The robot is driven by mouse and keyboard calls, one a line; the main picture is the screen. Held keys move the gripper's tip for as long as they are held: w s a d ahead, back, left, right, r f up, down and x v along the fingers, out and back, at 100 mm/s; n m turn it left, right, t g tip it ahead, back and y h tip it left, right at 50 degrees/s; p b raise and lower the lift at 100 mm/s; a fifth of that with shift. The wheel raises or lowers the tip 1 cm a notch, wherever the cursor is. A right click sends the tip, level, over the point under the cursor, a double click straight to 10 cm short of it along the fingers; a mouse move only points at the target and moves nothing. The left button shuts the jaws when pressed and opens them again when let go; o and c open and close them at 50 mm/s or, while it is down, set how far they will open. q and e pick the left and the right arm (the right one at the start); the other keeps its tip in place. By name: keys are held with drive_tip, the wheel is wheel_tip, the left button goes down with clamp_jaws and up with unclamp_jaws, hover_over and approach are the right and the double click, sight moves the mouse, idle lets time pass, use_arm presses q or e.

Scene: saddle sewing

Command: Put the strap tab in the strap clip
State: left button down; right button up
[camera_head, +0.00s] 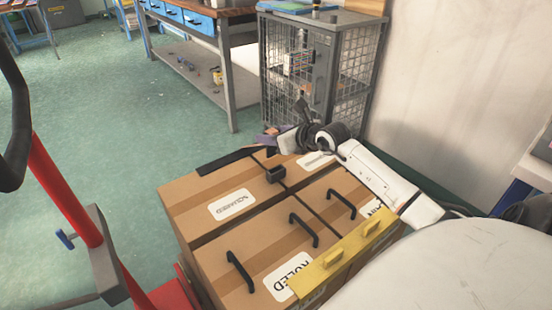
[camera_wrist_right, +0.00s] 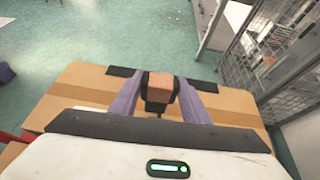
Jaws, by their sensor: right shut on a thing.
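Large cardboard boxes (camera_head: 190,200) stand close together with dark straps across their tops. A small black block, which looks like the strap clip (camera_head: 275,174), sits on the box top near the middle. My right gripper (camera_head: 268,139) is at the far edge of the boxes, beyond this block. In the right wrist view its purple fingers (camera_wrist_right: 160,98) are shut on a small brown-and-black piece (camera_wrist_right: 159,86), which seems to be the strap tab. In the head view the gripper and arm mostly hide this piece. My left gripper is not in view.
Black handles (camera_head: 304,230) stand up from the near boxes, and a yellow edge guard (camera_head: 345,254) lies on their right edge. A wire cage cabinet (camera_head: 345,75) stands behind my right arm. A red post (camera_head: 62,190) rises at left.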

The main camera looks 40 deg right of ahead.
drive_tip(key=shift+w+d+f+h, duration=0.2)
drive_tip(key=shift+d+f+h, duration=0.2)
drive_tip(key=shift+d+f, duration=0.5)
wheel_tip(320, 180, down, 9)
drive_tip(key=b, duration=0.3)
drive_tip(key=shift+d+r, duration=0.1)
drive_tip(key=shift+r, duration=0.05)
drive_tip(key=o, duration=1.1)
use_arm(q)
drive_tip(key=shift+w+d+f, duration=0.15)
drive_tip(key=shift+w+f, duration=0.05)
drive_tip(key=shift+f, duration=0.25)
